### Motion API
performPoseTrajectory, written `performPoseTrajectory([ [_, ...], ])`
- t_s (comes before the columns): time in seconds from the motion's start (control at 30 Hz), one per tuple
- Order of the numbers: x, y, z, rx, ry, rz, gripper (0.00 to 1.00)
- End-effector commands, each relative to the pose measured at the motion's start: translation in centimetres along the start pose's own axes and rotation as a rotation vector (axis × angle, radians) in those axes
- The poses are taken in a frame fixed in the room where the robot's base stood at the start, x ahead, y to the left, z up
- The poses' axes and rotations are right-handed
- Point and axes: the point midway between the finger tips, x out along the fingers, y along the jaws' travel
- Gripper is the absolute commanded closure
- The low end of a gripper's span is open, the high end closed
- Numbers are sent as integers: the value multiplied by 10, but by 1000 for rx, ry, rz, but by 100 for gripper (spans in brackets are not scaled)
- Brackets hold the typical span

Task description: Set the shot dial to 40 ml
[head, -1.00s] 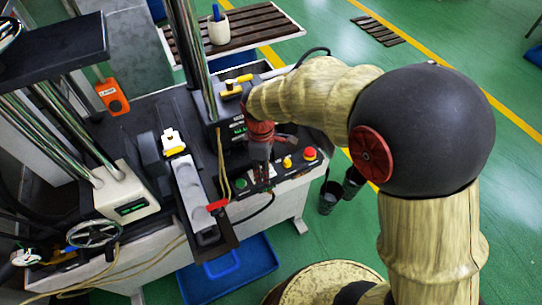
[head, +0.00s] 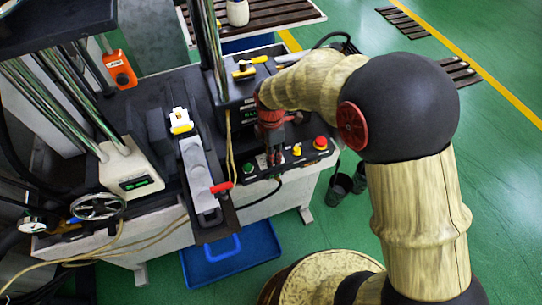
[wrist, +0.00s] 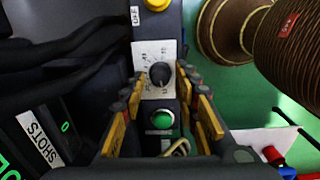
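The shot dial (wrist: 160,75) is a black round knob on a white scale plate (wrist: 153,52) in the wrist view. Its pointer setting is too small to read. My gripper (wrist: 164,84) is open, with yellow-padded fingers on the left and right of the dial in the picture. I cannot tell whether either finger touches the knob. In the head view my gripper (head: 272,158) points down over the control panel (head: 262,178) and hides the dial.
A green button (wrist: 161,120) sits just below the dial in the wrist view. On the panel, a yellow knob (head: 297,150) and red button (head: 320,143) stand to the right. A red-handled lever (head: 221,187) lies left. A SHOTS display (wrist: 40,138) is at lower left.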

Motion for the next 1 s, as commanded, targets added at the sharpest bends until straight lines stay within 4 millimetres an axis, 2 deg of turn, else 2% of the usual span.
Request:
performPoseTrajectory([
  [0.13, 9, 0, 0, 0, 0, 0, 69],
  [0.4, 10, 0, 0, 1, 0, 1, 69],
  [0.9, 9, 0, 0, 1, 0, 0, 98],
  [1.0, 9, 0, 0, 1, 0, 0, 100],
])
